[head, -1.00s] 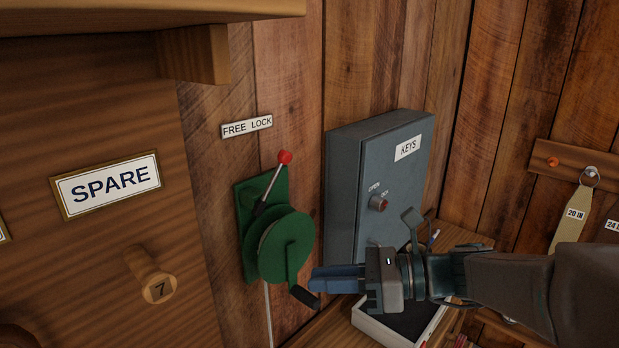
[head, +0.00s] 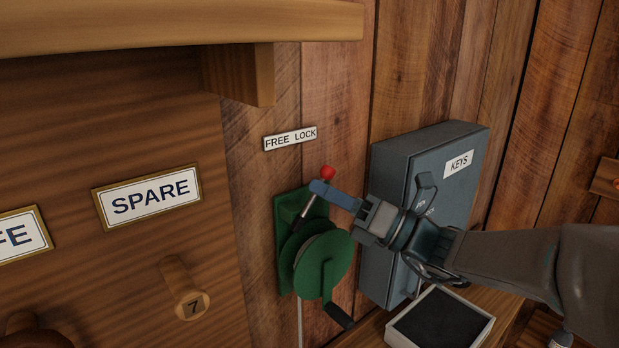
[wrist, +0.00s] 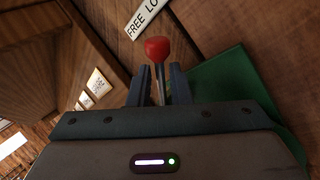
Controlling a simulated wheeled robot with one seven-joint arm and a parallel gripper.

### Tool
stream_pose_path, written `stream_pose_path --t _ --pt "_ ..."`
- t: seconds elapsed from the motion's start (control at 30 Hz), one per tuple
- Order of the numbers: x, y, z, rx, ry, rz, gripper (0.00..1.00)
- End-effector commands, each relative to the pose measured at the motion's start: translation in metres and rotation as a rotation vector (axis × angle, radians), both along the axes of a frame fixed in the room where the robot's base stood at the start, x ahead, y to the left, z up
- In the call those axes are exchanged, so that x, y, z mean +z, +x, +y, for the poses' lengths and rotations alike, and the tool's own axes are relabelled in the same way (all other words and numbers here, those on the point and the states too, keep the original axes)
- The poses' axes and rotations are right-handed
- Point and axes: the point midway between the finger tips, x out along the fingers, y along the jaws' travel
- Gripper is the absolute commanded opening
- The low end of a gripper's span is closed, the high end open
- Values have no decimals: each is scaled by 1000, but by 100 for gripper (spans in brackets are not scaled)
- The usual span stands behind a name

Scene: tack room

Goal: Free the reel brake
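The reel (head: 322,265) is green, with a drum and a crank, on a green plate on the plank wall. Its brake lever has a metal shaft (head: 306,209) and a red knob (head: 327,172), and leans up to the right, towards the LOCK side of the FREE LOCK label (head: 290,138). My gripper (head: 322,189) is at the lever, just below the knob. In the wrist view my gripper (wrist: 161,88) has a finger on each side of the shaft, under the red knob (wrist: 157,48). Small gaps seem to show beside the shaft, so the fingers look open around it.
A grey KEYS box (head: 405,165) on the wall stands close behind my gripper. A tray with a dark inside (head: 440,328) lies on the shelf below.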

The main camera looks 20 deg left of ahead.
Motion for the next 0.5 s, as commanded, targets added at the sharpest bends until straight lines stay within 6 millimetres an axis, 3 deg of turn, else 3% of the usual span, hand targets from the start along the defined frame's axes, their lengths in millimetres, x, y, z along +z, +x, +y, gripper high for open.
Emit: stream_pose_path --t 0.2,0.5 --pt "9 0 26 -2 0 0 18" --pt "11 0 33 -4 -1 -1 18"
